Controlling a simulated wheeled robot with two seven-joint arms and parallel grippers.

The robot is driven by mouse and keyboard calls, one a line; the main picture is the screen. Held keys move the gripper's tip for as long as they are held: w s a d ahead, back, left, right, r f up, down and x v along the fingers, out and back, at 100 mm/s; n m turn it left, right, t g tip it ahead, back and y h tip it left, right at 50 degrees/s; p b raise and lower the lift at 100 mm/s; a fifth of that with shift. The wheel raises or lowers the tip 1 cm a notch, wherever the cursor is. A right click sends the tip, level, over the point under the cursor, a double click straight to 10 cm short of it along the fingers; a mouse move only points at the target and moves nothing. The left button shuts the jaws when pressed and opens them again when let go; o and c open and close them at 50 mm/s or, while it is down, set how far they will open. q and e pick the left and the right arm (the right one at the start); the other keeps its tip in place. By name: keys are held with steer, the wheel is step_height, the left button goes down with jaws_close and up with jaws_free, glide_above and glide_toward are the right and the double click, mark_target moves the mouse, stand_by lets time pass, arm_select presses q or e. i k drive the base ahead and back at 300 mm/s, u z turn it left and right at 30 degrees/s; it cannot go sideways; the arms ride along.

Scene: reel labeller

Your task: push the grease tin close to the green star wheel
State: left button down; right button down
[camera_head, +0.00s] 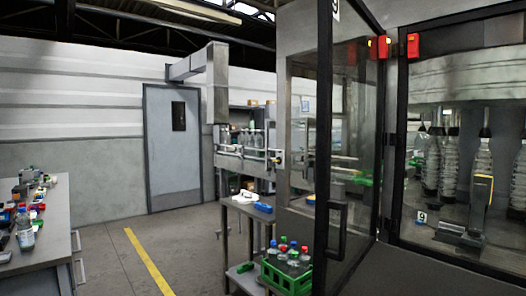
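I cannot make out a grease tin in the head view. Some green parts (360,178) show behind the glass door of the machine; I cannot tell whether they belong to the green star wheel. Neither of my grippers is in view.
A grey workbench (62,210) with small items and a bottle (25,229) stands at left. A green crate (285,277) of bottles is at the lower middle by a small table (243,208). The framed glass door (345,120) stands at right. The floor around the yellow line (147,260) is clear.

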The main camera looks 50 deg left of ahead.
mark_target(310, 199)
steer(key=u, duration=1.1)
steer(key=i, duration=1.7)
